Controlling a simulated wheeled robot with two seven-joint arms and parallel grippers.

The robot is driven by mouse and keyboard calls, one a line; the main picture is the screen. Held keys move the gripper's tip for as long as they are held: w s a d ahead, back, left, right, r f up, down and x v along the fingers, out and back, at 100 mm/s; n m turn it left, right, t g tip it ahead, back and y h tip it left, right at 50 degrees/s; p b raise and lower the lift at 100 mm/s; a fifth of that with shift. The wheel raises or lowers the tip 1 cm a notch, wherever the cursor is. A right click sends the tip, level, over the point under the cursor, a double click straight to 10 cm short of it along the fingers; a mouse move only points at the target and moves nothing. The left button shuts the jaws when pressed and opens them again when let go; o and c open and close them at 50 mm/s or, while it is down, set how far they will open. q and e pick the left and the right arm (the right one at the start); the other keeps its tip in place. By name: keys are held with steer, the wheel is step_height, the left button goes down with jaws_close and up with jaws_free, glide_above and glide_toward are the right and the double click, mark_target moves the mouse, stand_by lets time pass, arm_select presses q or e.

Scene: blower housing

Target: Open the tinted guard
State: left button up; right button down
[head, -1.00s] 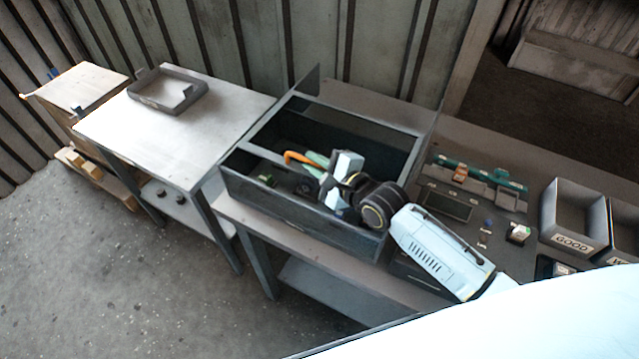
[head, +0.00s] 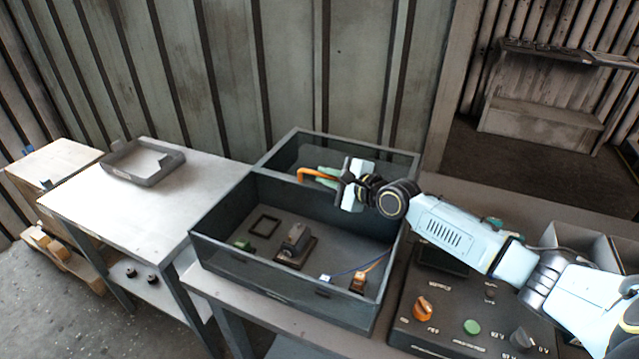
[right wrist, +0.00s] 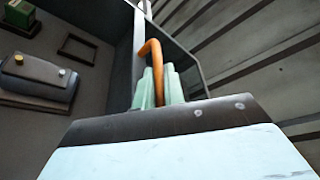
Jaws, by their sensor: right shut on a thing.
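The tinted guard (head: 325,152) is a dark see-through panel in a grey frame. It stands raised along the back of the grey housing (head: 280,288), whose inside lies uncovered. An orange handle (head: 312,173) sits at the guard's edge. My right gripper (head: 328,175), with pale green fingers, is shut on this handle. In the right wrist view the orange handle (right wrist: 152,62) rises between the green fingers and meets a grey edge of the guard. The fingers partly hide the handle's lower part. My left gripper is in neither current view.
Inside the housing are a dark block (head: 296,242), a small green part (head: 243,243) and an orange connector (head: 358,282) with wires. A control panel (head: 455,315) with knobs stands at right front. A side table with a grey tray (head: 140,165) is at left.

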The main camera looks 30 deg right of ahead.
arm_select(q)
steer(key=shift+w, duration=0.25)
arm_select(e)
steer(key=c, duration=1.8)
jaws_free()
steer(key=shift+o, duration=0.2)
arm_select(q)
steer(key=shift+s+r+p, duration=0.1)
steer(key=shift+r+p, duration=0.65)
steer(key=shift+r, duration=0.05)
arm_select(e)
steer(key=v, duration=1.3)
steer(key=shift+s+r, duration=0.1)
